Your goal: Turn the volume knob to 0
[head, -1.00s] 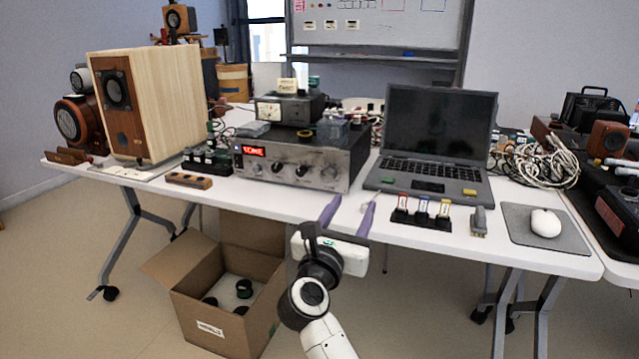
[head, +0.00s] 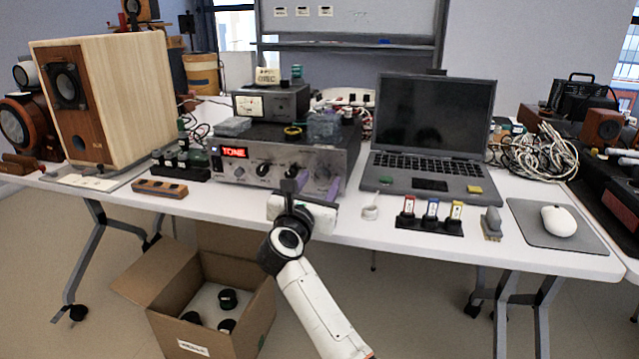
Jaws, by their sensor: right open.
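The silver-fronted amplifier (head: 350,160) stands on the white table with a lit red display (head: 234,152) reading "TONE". A row of knobs runs along its front, including a dark knob (head: 264,170). I cannot read which one is the volume knob. My right gripper (head: 318,181) is open, its two purple fingers in front of the right part of the panel. A knob (head: 322,173) shows between the fingers; I cannot tell whether they touch it. The gripper hides part of the lower panel. My left gripper is not in view.
A laptop (head: 430,120) stands right of the amplifier, with a white ring-shaped item (head: 370,212) in front. A wooden speaker (head: 120,100) and a small brown wooden block (head: 160,188) are at left. An open cardboard box (head: 190,300) sits on the floor below.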

